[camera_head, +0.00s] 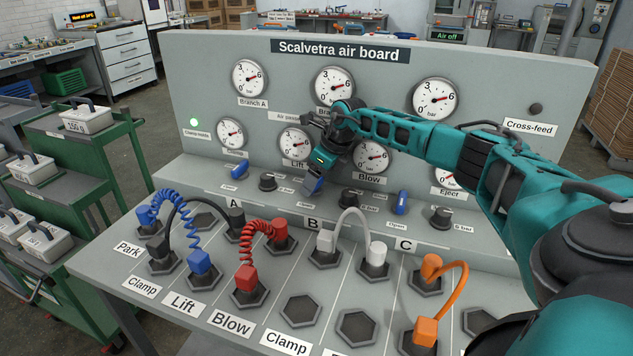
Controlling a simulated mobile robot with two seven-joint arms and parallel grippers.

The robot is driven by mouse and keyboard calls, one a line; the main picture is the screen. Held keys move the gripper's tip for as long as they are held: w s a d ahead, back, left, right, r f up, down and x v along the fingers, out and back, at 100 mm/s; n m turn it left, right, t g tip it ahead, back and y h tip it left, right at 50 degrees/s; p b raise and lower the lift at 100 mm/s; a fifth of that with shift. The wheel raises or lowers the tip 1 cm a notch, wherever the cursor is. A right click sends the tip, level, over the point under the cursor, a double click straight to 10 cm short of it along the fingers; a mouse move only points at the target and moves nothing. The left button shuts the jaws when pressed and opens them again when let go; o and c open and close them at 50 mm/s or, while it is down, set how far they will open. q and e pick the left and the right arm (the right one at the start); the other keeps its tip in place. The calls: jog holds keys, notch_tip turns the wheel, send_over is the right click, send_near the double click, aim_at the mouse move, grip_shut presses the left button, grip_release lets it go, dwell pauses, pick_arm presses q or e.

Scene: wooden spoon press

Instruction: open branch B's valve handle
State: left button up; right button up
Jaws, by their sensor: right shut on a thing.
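Branch B's blue valve handle (311,185) is on the sloped front of the air board (235,196), above the B label. My right gripper (321,168) reaches in from the right and is shut on this handle. The jaws and wrist hide part of the handle and its markings, so its exact setting cannot be told. Branch A's blue handle (240,170) is to the left and lies slanted. Branch C's blue handle (401,203) is to the right and points nearly up the panel. My left gripper is not in view.
Black knobs (267,181) sit beside the handles. Blue (179,202), red (258,231), grey (350,214) and orange (461,277) hoses arch above the bench in front. My right arm partly covers the gauges. Green carts (95,160) stand at the left.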

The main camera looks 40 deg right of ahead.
jog(key=shift+d+n+y, duration=0.1)
jog(key=shift+n+y, duration=0.2)
jog(key=shift+n, duration=0.4)
jog(key=shift+b, duration=0.3)
jog(key=shift+n, duration=0.3)
jog(key=o, duration=0.9)
jog(key=shift+o, duration=0.8)
jog(key=shift+r, duration=0.1)
